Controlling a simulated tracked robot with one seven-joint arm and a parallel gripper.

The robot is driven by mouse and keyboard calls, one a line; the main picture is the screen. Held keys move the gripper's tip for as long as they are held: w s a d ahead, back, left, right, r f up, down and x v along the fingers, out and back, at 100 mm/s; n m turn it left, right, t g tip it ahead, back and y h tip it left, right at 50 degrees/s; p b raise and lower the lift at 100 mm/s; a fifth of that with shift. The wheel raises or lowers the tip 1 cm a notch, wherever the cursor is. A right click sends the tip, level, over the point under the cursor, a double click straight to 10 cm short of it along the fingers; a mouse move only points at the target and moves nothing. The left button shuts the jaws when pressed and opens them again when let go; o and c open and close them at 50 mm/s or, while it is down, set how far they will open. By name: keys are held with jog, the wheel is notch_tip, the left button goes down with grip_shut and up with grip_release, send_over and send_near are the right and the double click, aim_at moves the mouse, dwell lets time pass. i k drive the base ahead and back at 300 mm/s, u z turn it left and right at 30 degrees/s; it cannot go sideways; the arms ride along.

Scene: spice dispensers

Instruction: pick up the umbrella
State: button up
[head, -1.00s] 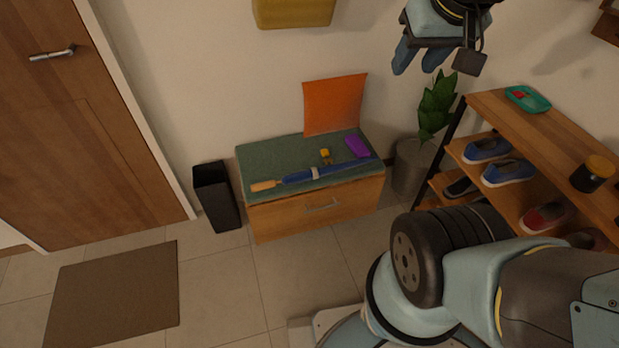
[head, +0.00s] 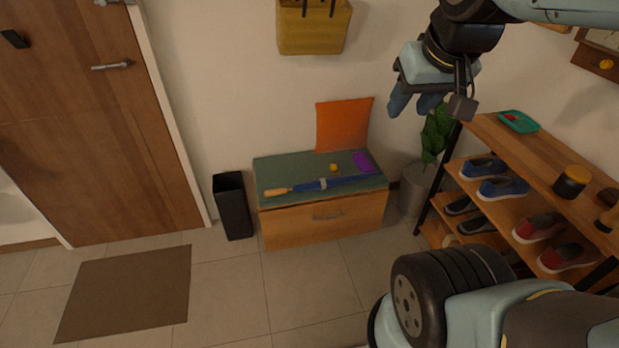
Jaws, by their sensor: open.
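A folded blue umbrella (head: 343,183) with a light wooden handle and a pale band lies across the green top of a wooden storage bench (head: 289,229). Its handle points left and its tip points right. My gripper (head: 408,106) hangs in the air to the upper right of the bench, in front of the wall in this view. Its blue fingers are apart, with nothing between them. It does not touch the umbrella.
An orange cushion (head: 343,124), a purple item (head: 364,162) and a small yellow item (head: 334,168) are on the bench. A black bin (head: 232,207) stands left of it, a potted plant (head: 436,135) right. A shoe rack (head: 488,129) stands farther right. Floor in front is clear.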

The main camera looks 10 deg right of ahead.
aim_at(320, 184)
jog(key=u, duration=0.15)
jog(key=i, duration=1)
jog(key=z, duration=0.1)
